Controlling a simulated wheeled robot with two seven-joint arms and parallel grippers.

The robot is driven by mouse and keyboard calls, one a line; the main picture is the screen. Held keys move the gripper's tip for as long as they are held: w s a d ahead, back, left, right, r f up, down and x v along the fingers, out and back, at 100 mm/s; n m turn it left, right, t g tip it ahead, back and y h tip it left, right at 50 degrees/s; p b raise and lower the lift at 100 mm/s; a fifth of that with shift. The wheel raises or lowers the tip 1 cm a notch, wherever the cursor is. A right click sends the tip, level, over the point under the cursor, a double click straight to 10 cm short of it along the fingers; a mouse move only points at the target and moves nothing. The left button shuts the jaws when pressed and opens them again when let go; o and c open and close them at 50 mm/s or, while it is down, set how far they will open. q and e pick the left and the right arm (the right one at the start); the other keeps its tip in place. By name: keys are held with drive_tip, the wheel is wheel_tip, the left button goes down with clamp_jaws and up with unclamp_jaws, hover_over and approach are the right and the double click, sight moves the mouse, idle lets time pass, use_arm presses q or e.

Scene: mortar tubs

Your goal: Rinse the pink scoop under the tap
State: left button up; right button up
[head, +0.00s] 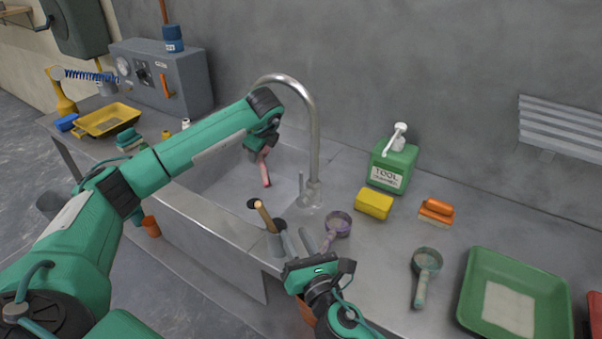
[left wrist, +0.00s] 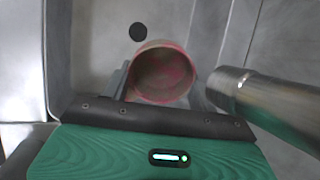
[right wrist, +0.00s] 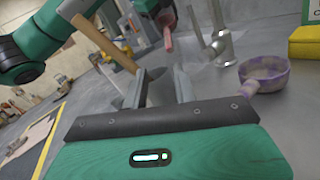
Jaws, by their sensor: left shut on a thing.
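The pink scoop (head: 265,168) is in my left gripper (head: 263,148), held over the sink (head: 225,190) to the left of the tap (head: 316,140). In the left wrist view, the scoop's round cup (left wrist: 162,75) shows reddish and brownish marks inside. The tap spout (left wrist: 250,92) is to its right, apart from it in the picture. No water is visible. The scoop also shows in the right wrist view (right wrist: 168,38).
A wooden-handled tool (head: 264,215) is close to my right gripper. A purple scoop (head: 338,222), yellow sponge (head: 374,203), green soap bottle (head: 393,165), orange brush (head: 437,212), greyish scoop (head: 426,263) and green tray (head: 480,290) stand on the counter to the right.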

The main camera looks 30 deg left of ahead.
sight(301, 175)
drive_tip(key=w+a+r+t+h, duration=0.1)
drive_tip(key=w+a+h, duration=0.1)
drive_tip(key=w, duration=0.3)
drive_tip(key=w+a+r+t+h, duration=0.1)
drive_tip(key=w+a+r+h, duration=0.1)
drive_tip(key=w, duration=0.3)
drive_tip(key=w+a+r+m+t+h, duration=0.1)
drive_tip(key=w+a+h, duration=0.1)
drive_tip(key=w, duration=0.3)
drive_tip(key=shift+w+a+r, duration=0.15)
drive_tip(key=shift+a+r, duration=0.15)
drive_tip(key=shift+a, duration=0.2)
clamp_jaws()
